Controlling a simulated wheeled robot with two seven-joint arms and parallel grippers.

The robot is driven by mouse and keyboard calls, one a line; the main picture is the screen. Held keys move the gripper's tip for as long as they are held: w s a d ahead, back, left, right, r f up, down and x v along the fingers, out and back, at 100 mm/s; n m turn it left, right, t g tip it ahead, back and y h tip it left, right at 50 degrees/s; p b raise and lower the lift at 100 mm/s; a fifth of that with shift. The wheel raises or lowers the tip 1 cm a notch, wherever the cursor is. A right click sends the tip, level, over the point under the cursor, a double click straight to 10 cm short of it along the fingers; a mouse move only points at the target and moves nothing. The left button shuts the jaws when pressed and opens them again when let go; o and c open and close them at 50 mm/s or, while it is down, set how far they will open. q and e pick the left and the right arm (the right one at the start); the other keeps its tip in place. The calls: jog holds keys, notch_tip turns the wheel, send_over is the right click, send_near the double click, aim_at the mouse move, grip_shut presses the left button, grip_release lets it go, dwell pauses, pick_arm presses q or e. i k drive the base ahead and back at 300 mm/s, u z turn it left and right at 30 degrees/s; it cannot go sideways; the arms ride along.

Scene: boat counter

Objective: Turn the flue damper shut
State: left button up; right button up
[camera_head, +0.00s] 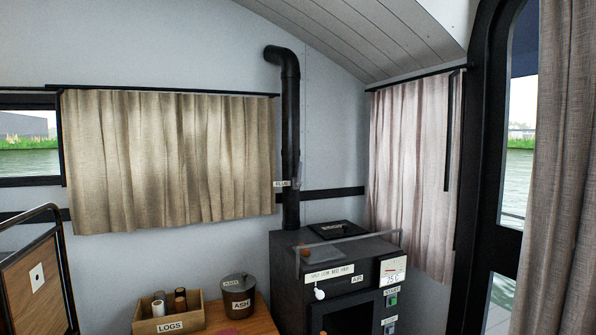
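The black flue pipe (290,120) rises from the back of the dark stove (300,268) and bends left near the ceiling. A small white tag (281,183) that seems to read FLUE sits at the pipe's left side, at about mid height. A small damper handle (297,184) seems to show on the pipe beside the tag. It is too small and dark to tell which way it is turned. Neither of my grippers is in view.
A metal rail (348,237) runs around the stove top. A logs box (166,318) and a lidded ash bin (239,297) stand on a wooden surface left of the stove. Curtains (170,160) hang on both sides of the pipe. The space before the pipe looks clear.

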aim_at(298, 184)
jog(key=u, duration=0.8)
jog(key=i, duration=1.35)
jog(key=z, duration=0.15)
